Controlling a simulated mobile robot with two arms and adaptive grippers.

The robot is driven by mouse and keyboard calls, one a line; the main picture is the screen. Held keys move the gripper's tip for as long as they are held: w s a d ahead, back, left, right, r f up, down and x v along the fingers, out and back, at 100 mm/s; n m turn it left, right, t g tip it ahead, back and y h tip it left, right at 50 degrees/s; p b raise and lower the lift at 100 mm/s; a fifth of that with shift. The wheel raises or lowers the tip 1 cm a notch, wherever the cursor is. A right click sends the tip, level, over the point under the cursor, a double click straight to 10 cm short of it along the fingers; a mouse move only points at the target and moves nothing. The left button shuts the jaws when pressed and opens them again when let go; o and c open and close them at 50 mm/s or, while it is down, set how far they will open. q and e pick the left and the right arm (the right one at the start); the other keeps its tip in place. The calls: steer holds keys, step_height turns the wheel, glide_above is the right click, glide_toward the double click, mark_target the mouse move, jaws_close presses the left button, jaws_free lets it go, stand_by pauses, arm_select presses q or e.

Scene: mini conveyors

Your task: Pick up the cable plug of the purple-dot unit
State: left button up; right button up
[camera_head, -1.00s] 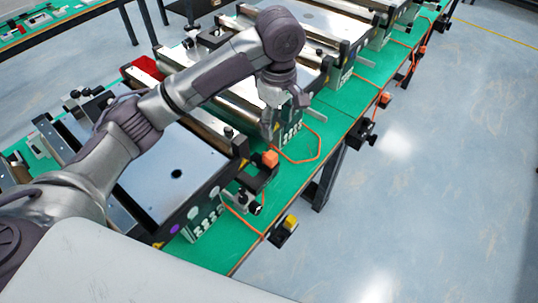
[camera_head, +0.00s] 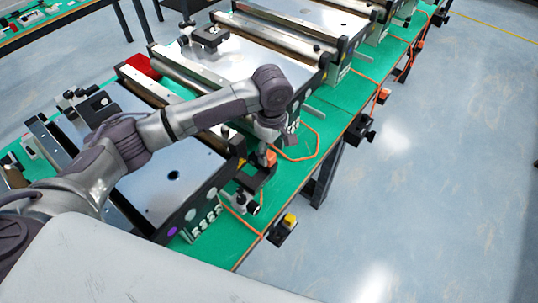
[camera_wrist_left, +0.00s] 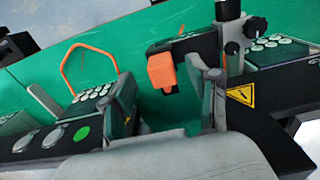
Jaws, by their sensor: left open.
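The purple-dot unit is the nearest conveyor, with its purple dot (camera_head: 172,231) low on its end panel. An orange plug (camera_head: 270,158) sits in a black bracket (camera_head: 255,181) at that unit's far right corner. The plug also shows in the left wrist view (camera_wrist_left: 162,71), just beyond the fingertips and roughly between them. My left gripper (camera_head: 268,143) points down, close above the plug. In the left wrist view my left gripper (camera_wrist_left: 163,95) is open and empty. The head view does not show clearly whether it touches the plug. My right gripper is not in view.
A green-dot panel (camera_wrist_left: 82,133) belongs to the neighbouring unit. An orange cable loop (camera_head: 304,146) lies on the green bench top (camera_head: 338,96). A box with a yellow button (camera_head: 288,222) hangs at the bench edge.

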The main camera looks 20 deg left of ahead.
mark_target(270, 155)
arm_select(q)
step_height(270, 155, down, 2)
steer(key=shift+s+a+f, duration=0.1)
steer(key=shift+f, duration=0.4)
jaws_close()
steer(key=shift+r, duration=0.15)
